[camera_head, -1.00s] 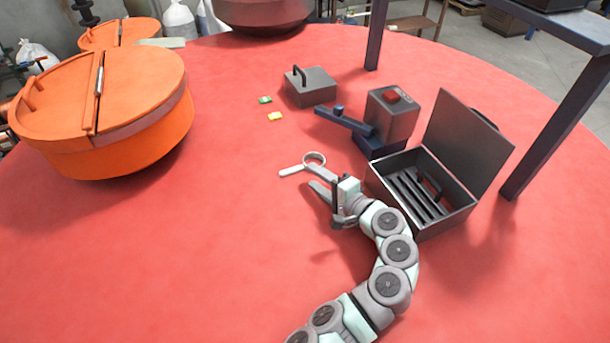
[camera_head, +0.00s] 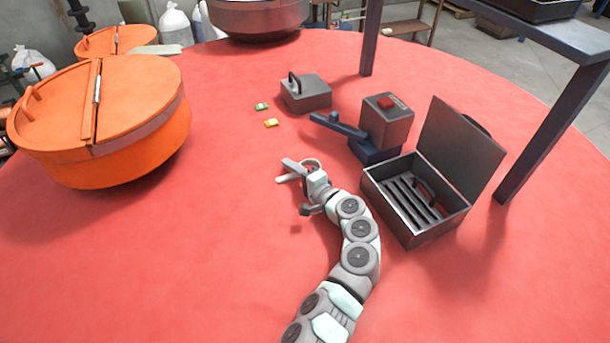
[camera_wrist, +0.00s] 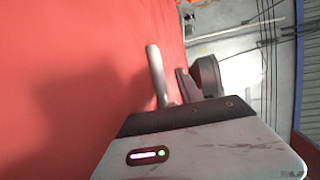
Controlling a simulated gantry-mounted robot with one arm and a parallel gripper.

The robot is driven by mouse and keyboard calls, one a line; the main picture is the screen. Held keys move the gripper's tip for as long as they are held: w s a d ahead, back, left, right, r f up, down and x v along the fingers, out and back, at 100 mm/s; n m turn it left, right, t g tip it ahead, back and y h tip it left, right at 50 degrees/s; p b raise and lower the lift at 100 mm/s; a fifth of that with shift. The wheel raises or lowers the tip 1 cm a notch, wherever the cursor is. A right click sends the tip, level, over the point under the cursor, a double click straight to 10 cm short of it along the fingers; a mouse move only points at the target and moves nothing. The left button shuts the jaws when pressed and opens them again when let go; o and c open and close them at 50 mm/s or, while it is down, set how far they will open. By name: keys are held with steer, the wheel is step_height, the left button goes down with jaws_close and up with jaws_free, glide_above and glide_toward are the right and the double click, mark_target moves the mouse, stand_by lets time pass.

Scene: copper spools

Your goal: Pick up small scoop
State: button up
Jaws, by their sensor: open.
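The small scoop (camera_head: 283,180) is a pale piece with a short handle and a round ring-like end. It lies on the red table, left of the open dark case. My gripper (camera_head: 291,170) is open and right at the scoop in the head view, covering its middle. The handle shows to the left of my gripper and the round end (camera_head: 314,162) behind it. In the wrist view a pale rod (camera_wrist: 155,72) stands out past the gripper housing, and I cannot tell whether it is the handle. Contact between fingers and scoop cannot be made out.
An open dark case (camera_head: 412,228) and a grey device with a red button (camera_head: 385,122) stand to the right. A grey box with a handle (camera_head: 306,95) and two small packets (camera_head: 271,123) lie behind. A large orange drum (camera_head: 130,140) is far left. The front-left table is clear.

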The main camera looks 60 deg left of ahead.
steer(key=shift+s+a+f, duration=0.15)
steer(key=shift+a, duration=0.5)
steer(key=shift+c, duration=0.4)
jaws_close()
